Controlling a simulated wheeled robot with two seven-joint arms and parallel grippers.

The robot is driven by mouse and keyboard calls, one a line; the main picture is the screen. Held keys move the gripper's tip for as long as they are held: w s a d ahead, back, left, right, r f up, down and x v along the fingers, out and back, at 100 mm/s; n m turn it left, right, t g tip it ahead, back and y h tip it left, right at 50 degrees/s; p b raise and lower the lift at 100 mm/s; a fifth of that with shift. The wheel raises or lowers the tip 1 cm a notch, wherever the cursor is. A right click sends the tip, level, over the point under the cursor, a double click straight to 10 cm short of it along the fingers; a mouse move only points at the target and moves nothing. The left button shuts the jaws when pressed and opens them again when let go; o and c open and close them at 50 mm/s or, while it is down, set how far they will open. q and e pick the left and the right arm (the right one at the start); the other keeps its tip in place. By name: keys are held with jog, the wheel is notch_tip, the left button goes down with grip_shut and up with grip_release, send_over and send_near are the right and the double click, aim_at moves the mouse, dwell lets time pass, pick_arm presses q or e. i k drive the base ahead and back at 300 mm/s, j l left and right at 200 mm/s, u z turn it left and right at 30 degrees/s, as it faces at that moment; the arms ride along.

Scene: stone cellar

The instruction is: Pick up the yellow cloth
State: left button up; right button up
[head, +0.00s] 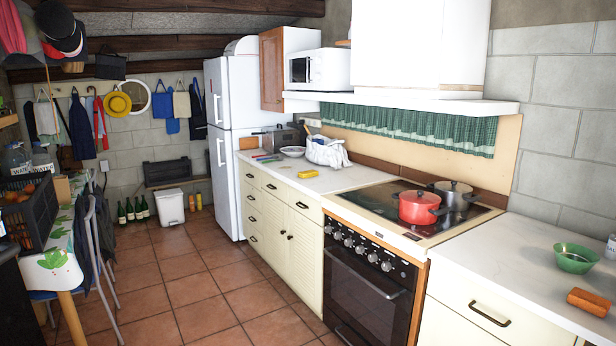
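A small, flat yellow item that looks like the yellow cloth (308,174) lies on the white worktop (330,181), left of the stove, near the worktop's front edge. It is small in the picture, so its folds cannot be made out. Nothing covers it. Neither of my grippers is in the head view.
A red pot (419,208) and a grey pot (455,195) stand on the stove. A table (60,272) with a black crate (32,212) stands left. The tiled floor (205,290) between is clear.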

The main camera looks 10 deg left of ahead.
aim_at(309, 173)
jog(key=i+j+u, duration=0.2)
jog(key=i+u, duration=0.15)
jog(key=i, duration=0.3)
jog(key=i+j+u, duration=0.1)
jog(key=i+u, duration=0.25)
jog(key=i, duration=1.15)
jog(key=i+z, duration=0.3)
jog(key=i+j+z, duration=0.3)
jog(key=i, duration=0.2)
jog(key=i+j+z, duration=0.6)
jog(key=z, duration=0.15)
jog(key=i+j+z, duration=0.7)
jog(key=j+z, duration=0.2)
jog(key=j, duration=0.15)
